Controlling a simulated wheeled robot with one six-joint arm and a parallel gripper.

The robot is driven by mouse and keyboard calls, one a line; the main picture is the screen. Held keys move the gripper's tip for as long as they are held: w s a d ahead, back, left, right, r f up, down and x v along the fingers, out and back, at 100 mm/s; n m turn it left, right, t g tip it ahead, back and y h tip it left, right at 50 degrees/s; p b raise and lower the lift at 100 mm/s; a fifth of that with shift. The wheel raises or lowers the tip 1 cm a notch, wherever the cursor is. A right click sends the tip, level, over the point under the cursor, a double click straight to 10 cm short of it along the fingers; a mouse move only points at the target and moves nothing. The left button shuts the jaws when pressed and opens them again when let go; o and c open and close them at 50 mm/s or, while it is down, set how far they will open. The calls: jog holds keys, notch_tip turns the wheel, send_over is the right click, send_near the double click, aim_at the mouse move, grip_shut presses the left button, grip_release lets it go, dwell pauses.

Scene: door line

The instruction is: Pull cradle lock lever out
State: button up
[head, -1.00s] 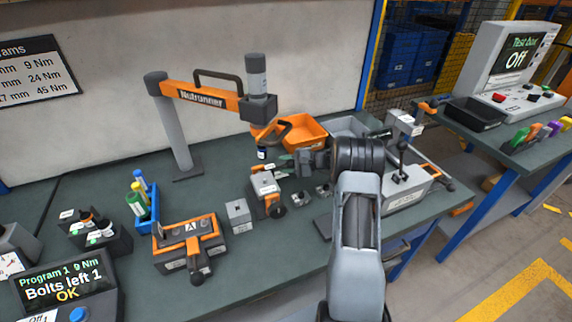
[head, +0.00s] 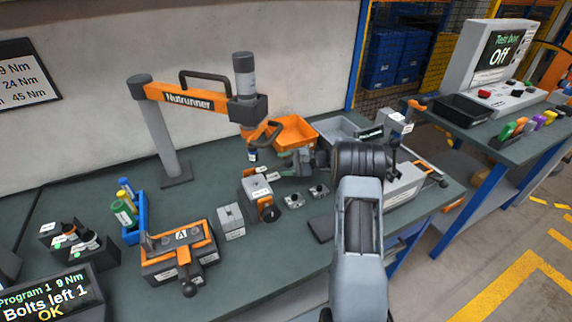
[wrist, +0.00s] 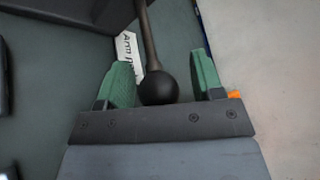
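A dark rod with a round black knob (wrist: 158,89) shows in the wrist view; I cannot tell for sure that it is the cradle lock lever. The knob sits between the two green fingertips of my gripper (wrist: 164,82), close to the left finger with a visible gap on the right. My gripper is open around it. A white label reading "Arm p…" (wrist: 128,55) lies behind the left finger, partly hidden. In the head view my gripper (head: 296,162) is over the bench below the orange bin, and the knob cannot be made out there.
The Nutrunner arm (head: 187,99) stands behind on the bench (head: 110,185). An orange bin (head: 296,132) and a grey bin (head: 338,130) are behind my gripper. A fixture marked A (head: 180,255) and grey blocks (head: 230,222) stand to the left. A test box (head: 490,70) is at right.

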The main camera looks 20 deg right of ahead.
jog(key=shift+b+v, duration=0.6)
jog(key=shift+v, duration=5.4)
jog(key=s+a+r+n+g+h+p, duration=0.2)
jog(key=s+a+r+g+h, duration=0.15)
jog(key=a, duration=0.35)
jog(key=s+a+r+n+g+h+p, duration=0.1)
jog(key=s+a+r+n+g+h, duration=0.1)
jog(key=s+a+r, duration=0.4)
jog(key=s+a+r+n+t+h+p, duration=0.1)
jog(key=s+a+n+h+p, duration=0.1)
jog(key=s, duration=0.6)
jog(key=s+a+r+n+t+h+p, duration=0.1)
jog(key=s+a+r+n+h, duration=0.1)
jog(key=s+a+n+h, duration=0.3)
jog(key=s+h, duration=0.1)
jog(key=s, duration=0.2)
jog(key=shift+s+r+n+p, duration=0.2)
jog(key=shift+s+n+p, duration=0.1)
jog(key=shift+n+p, duration=0.1)
jog(key=shift+c, duration=0.4)
